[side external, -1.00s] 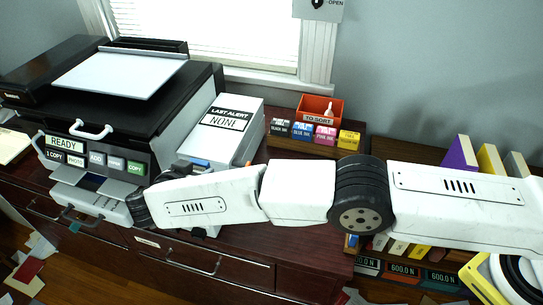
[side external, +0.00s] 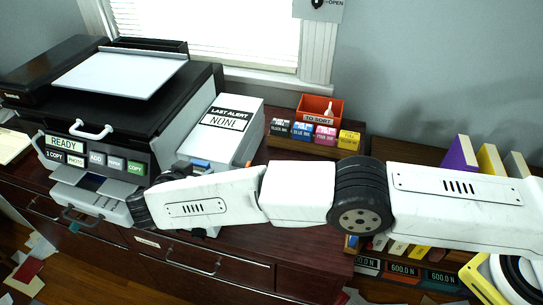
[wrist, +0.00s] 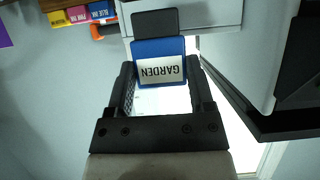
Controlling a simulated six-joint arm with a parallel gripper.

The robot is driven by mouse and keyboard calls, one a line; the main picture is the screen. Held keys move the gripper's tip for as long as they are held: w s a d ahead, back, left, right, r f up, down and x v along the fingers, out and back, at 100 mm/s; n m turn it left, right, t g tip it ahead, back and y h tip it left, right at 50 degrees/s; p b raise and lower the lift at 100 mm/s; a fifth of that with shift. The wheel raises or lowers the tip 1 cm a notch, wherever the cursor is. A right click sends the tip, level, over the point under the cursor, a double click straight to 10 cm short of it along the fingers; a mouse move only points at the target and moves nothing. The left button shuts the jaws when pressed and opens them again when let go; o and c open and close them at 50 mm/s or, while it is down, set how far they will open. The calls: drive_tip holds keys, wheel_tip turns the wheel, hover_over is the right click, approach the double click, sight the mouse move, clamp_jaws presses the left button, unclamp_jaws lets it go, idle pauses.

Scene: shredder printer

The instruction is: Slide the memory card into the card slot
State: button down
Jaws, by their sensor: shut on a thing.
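The memory card (wrist: 159,69) is blue with a white label that reads GARDEN, upside down in the wrist view. My gripper (wrist: 160,78) is shut on it, with one dark finger at each side edge. A dark rectangular piece (wrist: 155,22) lies directly beyond the card's far end, against a pale grey-white surface. I cannot tell whether this piece is part of the card or the card slot. In the side view my arm hides the gripper and most of the space in front of the white box (side external: 226,125). The slot opening is not clearly visible.
The printer (side external: 95,165) with its green COPY button stands left of the white box. Ink cartridges and an orange TO SORT bin (side external: 320,108) stand at the back right.

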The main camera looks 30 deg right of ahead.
drive_tip(key=shift+f, duration=1.6)
unclamp_jaws()
drive_tip(key=shift+v, duration=3.9)
drive_tip(key=w+d+r+n+t+y, duration=0.1)
drive_tip(key=w+d+r+t, duration=0.2)
drive_tip(key=w+d+r, duration=0.3)
drive_tip(key=w+d+r+n+t+y, duration=0.1)
drive_tip(key=w+d+r+t+y, duration=0.15)
drive_tip(key=w+r, duration=0.4)
drive_tip(key=w+d+r+n+y, duration=0.3)
drive_tip(key=w+d+n+y, duration=0.1)
drive_tip(key=d, duration=0.6)
drive_tip(key=s+d+f+n+g, duration=0.1)
drive_tip(key=s+d+f+g, duration=0.2)
drive_tip(key=s+d, duration=0.5)
drive_tip(key=s+d+f+n+g+y, duration=0.1)
drive_tip(key=s+d+f+g, duration=0.2)
drive_tip(key=s, duration=1.3)
drive_tip(key=s+d+f+n+g, duration=0.1)
drive_tip(key=s+d+f+g, duration=0.3)
drive_tip(key=s+d, duration=0.8)
drive_tip(key=shift+d+g, duration=0.65)
drive_tip(key=shift+g, duration=0.3)
